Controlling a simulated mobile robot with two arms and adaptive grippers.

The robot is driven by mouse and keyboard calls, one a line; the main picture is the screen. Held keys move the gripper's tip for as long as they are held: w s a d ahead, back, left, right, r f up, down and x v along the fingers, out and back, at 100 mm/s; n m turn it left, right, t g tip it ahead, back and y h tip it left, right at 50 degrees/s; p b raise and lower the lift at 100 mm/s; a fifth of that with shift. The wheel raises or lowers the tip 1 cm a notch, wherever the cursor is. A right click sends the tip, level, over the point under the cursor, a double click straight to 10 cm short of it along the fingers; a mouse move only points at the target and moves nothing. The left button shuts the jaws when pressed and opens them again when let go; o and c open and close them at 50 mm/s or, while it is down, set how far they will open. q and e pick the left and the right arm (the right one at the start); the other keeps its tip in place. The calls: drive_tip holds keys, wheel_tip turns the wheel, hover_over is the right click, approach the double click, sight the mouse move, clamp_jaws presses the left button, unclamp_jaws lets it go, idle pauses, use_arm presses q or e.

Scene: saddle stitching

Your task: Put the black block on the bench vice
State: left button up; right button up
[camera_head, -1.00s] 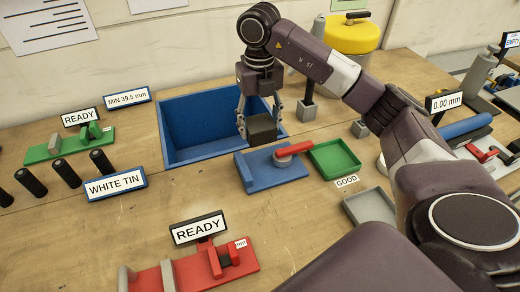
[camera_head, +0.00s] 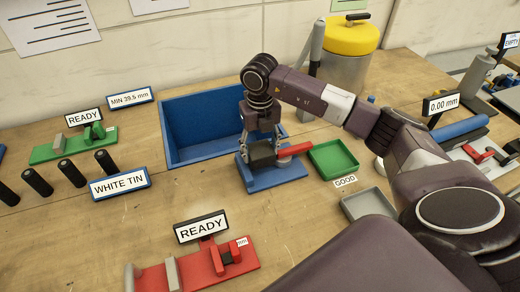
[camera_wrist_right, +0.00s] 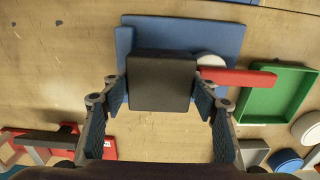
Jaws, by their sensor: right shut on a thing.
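My right gripper (camera_head: 261,150) is shut on the black block (camera_head: 262,157), a dark squarish block. The block is over the left part of the blue bench vice (camera_head: 285,177), which has a red handle (camera_head: 297,149). In the right wrist view the block (camera_wrist_right: 160,82) sits between the two fingers and covers part of the blue vice (camera_wrist_right: 215,34). I cannot tell whether the block touches the vice. My left gripper is not in view.
An empty blue bin (camera_head: 208,151) stands behind the vice. A green tray (camera_head: 333,158) is to its right, and a grey tray (camera_head: 367,204) nearer. Red (camera_head: 200,272) and green (camera_head: 72,147) fixtures stand on the bench. Bare wood lies in front of the vice.

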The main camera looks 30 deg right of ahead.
sight(260, 149)
drive_tip(key=shift+f+b, duration=0.45)
drive_tip(key=shift+f, duration=0.1)
drive_tip(key=o, duration=1.6)
drive_tip(key=shift+c, duration=0.2)
drive_tip(key=shift+r, duration=0.15)
drive_tip(key=shift+r+p, duration=0.25)
drive_tip(key=shift+p, duration=0.15)
drive_tip(key=shift+r+p, duration=0.4)
drive_tip(key=shift+r, duration=0.1)
drive_tip(key=shift+w+r+b, duration=0.1)
drive_tip(key=shift+r+b, duration=0.45)
drive_tip(key=shift+b, duration=0.3)
wheel_tip(260, 149, up, 9)
drive_tip(key=shift+f+b, duration=0.1)
drive_tip(key=shift+b, duration=1)
drive_tip(key=shift+r, duration=0.8)
